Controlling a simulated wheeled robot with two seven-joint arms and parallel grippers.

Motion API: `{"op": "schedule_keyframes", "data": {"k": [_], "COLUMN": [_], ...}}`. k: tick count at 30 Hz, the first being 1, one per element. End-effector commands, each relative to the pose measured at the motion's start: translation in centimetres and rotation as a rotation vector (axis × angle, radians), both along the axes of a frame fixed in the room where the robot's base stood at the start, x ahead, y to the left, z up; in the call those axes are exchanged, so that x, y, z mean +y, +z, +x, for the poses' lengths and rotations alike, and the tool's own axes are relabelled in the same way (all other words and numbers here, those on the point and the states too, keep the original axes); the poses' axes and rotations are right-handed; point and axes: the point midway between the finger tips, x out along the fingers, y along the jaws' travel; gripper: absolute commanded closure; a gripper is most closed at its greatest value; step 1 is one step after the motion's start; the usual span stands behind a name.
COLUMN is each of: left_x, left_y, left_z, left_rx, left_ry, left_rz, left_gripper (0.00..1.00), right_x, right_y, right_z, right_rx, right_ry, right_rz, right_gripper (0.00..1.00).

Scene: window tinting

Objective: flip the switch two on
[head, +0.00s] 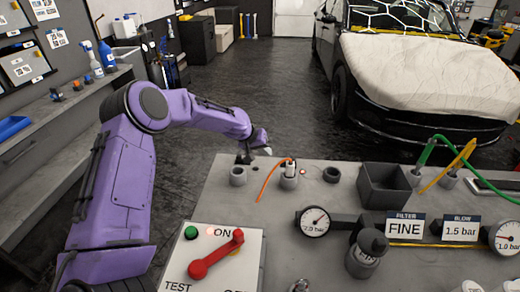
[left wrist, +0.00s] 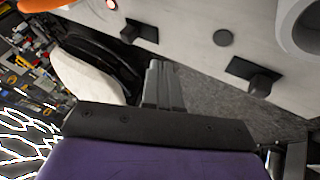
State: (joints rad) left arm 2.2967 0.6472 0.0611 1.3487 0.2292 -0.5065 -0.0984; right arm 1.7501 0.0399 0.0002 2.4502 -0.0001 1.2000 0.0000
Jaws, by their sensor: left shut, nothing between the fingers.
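A white panel (head: 190,240) at the bottom of the head view carries a red lever (head: 217,255) set diagonally, a green button and the words ON and TEST. I cannot tell which part is switch two. My left gripper (head: 245,157) is above the far left edge of the grey bench, by a grey cup. Its fingers (left wrist: 163,84) are together and empty in the left wrist view. Two black blocks on square plates, one near the middle (left wrist: 138,32) and one to the right (left wrist: 252,76), show beyond them; they may be switches. My right gripper is not seen.
On the bench (head: 230,210) stand several grey cups (head: 238,176), an orange cable (head: 270,178), a dark box (head: 384,186), gauges (head: 313,221) and FINE and 1.5 bar signs. A covered car (head: 420,80) stands behind. The floor beyond the bench is clear.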

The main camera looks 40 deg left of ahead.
Motion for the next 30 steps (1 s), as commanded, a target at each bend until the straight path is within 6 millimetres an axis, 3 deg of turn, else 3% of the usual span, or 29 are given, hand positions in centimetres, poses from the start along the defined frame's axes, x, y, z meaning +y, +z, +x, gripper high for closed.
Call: {"op": "schedule_keyframes", "data": {"k": [4, 9, 30], "left_x": [0.5, 0.8, 0.8], "left_y": [2.0, 2.9, 2.9], "left_z": [-1.4, -2.1, -2.1], "left_rx": [-0.003, 0.0, 0.001], "left_ry": [0.001, 0.002, 0.002], "left_rz": [0.0, -0.001, 0.0], "left_gripper": [1.0, 1.0, 1.0], "right_x": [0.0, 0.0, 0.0], "right_y": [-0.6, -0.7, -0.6], "right_z": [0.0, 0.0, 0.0], "right_rx": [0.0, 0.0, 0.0], "right_ry": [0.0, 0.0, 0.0], "right_rz": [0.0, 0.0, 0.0], "right_gripper": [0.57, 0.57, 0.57]}}
